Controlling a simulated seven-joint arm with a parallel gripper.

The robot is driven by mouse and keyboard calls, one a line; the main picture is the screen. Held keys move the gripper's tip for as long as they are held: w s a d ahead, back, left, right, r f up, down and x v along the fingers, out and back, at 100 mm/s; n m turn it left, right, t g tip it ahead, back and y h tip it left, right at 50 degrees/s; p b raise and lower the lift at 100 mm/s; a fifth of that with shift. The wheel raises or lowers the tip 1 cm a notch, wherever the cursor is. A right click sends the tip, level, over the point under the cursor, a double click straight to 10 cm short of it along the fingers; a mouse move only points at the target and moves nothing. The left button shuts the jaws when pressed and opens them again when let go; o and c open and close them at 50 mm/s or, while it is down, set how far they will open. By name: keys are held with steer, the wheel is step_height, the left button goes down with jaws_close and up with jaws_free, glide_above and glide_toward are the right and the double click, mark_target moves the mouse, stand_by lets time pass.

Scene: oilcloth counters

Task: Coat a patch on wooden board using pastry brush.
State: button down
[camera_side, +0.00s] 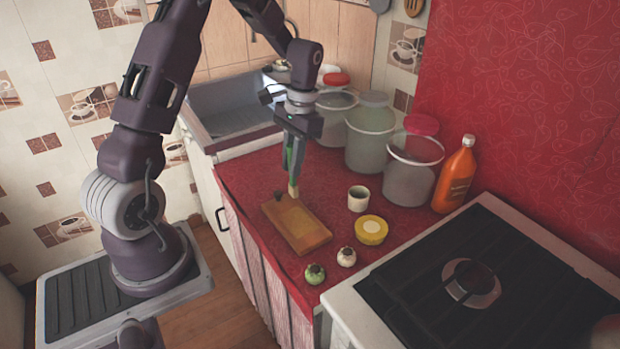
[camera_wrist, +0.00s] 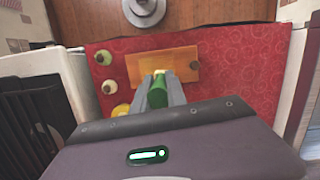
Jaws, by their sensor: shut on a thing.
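The wooden board (camera_side: 301,231) lies flat on the red counter, and it also shows in the wrist view (camera_wrist: 136,66). My gripper (camera_side: 295,150) points down over the far end of the board, shut on the green handle of the pastry brush (camera_side: 293,189). The brush is upright with its pale bristles down at the board's surface. Whether the bristles touch the wood I cannot tell for sure. In the wrist view the green handle (camera_wrist: 158,92) sits between the two grey fingers. No coated patch can be made out on the board.
A small pale cup (camera_side: 358,198), a yellow round tub (camera_side: 371,230) and two small round items (camera_side: 346,256) (camera_side: 315,274) stand right of and in front of the board. Large jars (camera_side: 370,135), an orange bottle (camera_side: 456,178) and a stove (camera_side: 490,280) lie beyond. Red counter is free left of the board.

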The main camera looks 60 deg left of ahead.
steer(key=shift+s+a+f, duration=0.15)
steer(key=shift+s+f, duration=0.1)
steer(key=shift+f, duration=1.1)
steer(key=shift+s+a+f, duration=0.15)
steer(key=shift+s+f, duration=0.05)
steer(key=shift+f, duration=1.15)
steer(key=shift+s+a+f, duration=0.15)
steer(key=shift+s+f, duration=0.1)
steer(key=shift+f, duration=1.1)
steer(key=d, duration=0.8)
steer(key=shift+w, duration=0.7)
steer(key=a, duration=1.1)
steer(key=shift+w, duration=0.5)
steer(key=shift+d, duration=5.3)
step_height(320, 180, up, 8)
steer(key=shift+w, duration=0.2)
